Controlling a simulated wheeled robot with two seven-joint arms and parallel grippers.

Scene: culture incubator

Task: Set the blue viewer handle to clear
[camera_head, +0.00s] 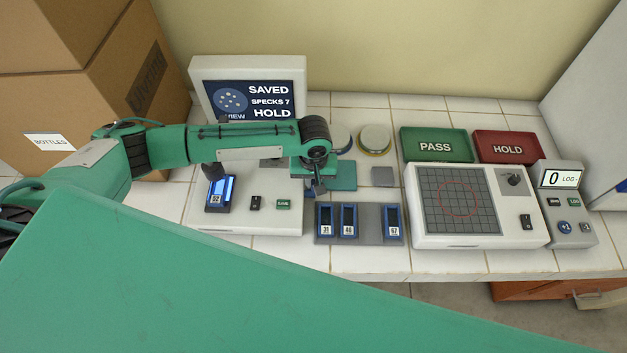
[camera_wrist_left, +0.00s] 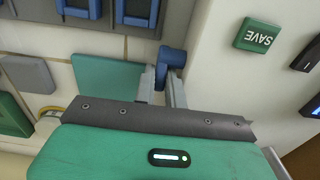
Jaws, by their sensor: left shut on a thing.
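The viewer (camera_head: 232,225) is a white unit at the left of the counter, with a raised screen (camera_head: 250,95) reading "SAVED", "SPECKS 7" and "HOLD". A lit blue cassette labelled 52 (camera_head: 219,192) stands in it. The blue viewer handle (camera_wrist_left: 173,58) shows in the left wrist view. My left gripper (camera_wrist_left: 163,82) is shut on it, one finger on each side. In the head view my left gripper (camera_head: 316,187) is over the right side of the viewer and mostly hides the handle. My right gripper is not in view.
A green SAVE button (camera_head: 283,204) and a dark switch (camera_head: 255,202) are on the viewer. A grey rack (camera_head: 370,224) with several blue-framed cassettes stands to the right, before a teal pad (camera_head: 343,174). PASS (camera_head: 436,144) and HOLD (camera_head: 507,147) trays and a gridded unit (camera_head: 430,242) are farther right.

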